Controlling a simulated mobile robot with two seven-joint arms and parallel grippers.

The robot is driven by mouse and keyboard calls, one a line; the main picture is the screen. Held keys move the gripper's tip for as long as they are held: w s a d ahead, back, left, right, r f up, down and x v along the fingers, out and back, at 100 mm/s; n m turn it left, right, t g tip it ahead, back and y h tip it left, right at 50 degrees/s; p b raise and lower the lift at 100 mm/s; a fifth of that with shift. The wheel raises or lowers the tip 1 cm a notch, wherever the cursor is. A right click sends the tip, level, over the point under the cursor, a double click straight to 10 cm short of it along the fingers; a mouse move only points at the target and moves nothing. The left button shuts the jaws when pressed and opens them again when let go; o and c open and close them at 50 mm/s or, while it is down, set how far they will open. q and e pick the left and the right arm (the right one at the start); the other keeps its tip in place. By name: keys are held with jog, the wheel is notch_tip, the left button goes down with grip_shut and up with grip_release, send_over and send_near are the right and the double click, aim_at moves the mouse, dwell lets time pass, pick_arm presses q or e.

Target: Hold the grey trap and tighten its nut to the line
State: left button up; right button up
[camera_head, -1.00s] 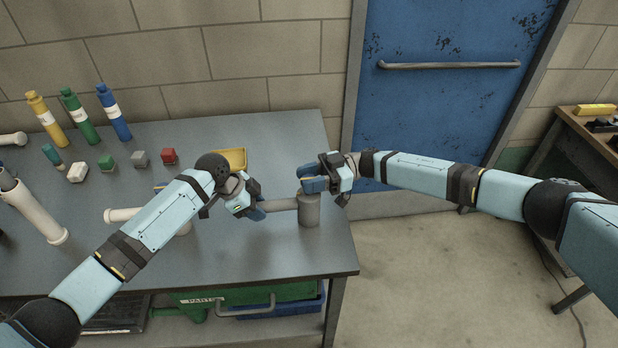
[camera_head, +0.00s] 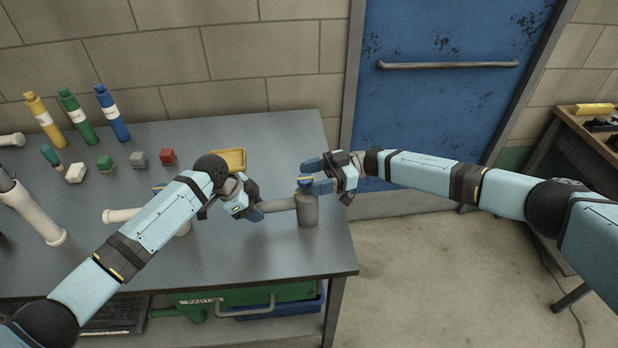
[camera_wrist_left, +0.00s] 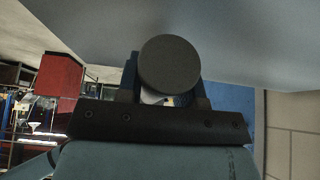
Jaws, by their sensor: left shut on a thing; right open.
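The grey trap (camera_head: 308,212) stands upright near the right end of the bench, with a side pipe (camera_head: 277,205) pointing left. A blue nut (camera_head: 305,182) sits on its top; the line cannot be made out. My left gripper (camera_head: 257,211) is shut on the side pipe. In the left wrist view the pipe's round grey end (camera_wrist_left: 169,65) shows between the fingers. My right gripper (camera_head: 314,175) is open at the nut, its fingers beside it at the trap's top. Whether they touch the nut cannot be told.
A white pipe piece (camera_head: 122,215) lies partly behind my left arm, and a yellow tray (camera_head: 231,158) stands behind it. Several coloured bottles (camera_head: 70,116) and small blocks (camera_head: 105,163) stand at the back left. The bench's right edge (camera_head: 343,215) is close to the trap.

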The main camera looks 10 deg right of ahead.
pick_arm(q)
jog(key=shift+d+r, duration=0.1)
jog(key=shift+r, duration=0.05)
jog(key=o, duration=0.9)
pick_arm(e)
jog(key=v, duration=1)
jog(key=shift+d, duration=0.25)
pick_arm(q)
jog(key=shift+o, duration=0.2)
pick_arm(e)
jog(key=shift+w, duration=0.15)
